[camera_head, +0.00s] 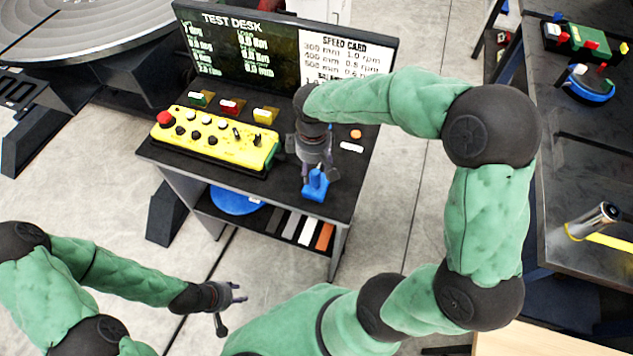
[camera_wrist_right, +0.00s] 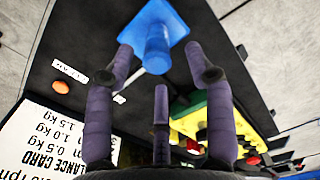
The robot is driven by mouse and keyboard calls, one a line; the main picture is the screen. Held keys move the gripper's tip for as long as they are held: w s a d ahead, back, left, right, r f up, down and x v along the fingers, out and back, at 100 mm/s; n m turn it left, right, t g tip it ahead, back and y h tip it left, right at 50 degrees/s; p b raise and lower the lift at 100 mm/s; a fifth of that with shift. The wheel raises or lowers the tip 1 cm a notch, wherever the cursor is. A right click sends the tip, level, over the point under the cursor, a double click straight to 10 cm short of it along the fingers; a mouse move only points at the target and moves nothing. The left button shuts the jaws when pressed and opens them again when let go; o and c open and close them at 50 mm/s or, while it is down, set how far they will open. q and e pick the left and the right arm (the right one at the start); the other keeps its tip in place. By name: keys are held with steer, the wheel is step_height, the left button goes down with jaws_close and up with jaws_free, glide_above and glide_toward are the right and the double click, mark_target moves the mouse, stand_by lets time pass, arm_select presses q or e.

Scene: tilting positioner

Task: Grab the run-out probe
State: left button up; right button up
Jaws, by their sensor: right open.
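A blue piece with a square base and an upright post (camera_head: 316,188), which I take to be the run-out probe, stands near the front right edge of the black test desk (camera_head: 345,195). In the right wrist view the blue piece (camera_wrist_right: 155,32) is at the top centre. My right gripper (camera_head: 317,174) is above it, open, with its three purple fingers (camera_wrist_right: 160,68) spread near the post. I cannot tell whether they touch it. My left gripper (camera_head: 230,303) is open and empty, low in front of the desk and away from it.
A yellow control box (camera_head: 215,142) with knobs and a red button sits left on the desk. Small colored blocks (camera_head: 232,105) and a screen (camera_head: 245,50) stand behind it. A dark bench (camera_head: 590,165) holds a silver cylinder (camera_head: 594,220) at right.

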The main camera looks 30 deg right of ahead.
steer(key=f, duration=0.1)
steer(key=f+b, duration=0.1)
steer(key=f, duration=0.1)
steer(key=f+b, duration=0.1)
steer(key=f, duration=0.1)
steer(key=shift+s+d+f, duration=0.1)
steer(key=shift+s+d, duration=0.05)
steer(key=shift+s, duration=0.15)
jaws_close()
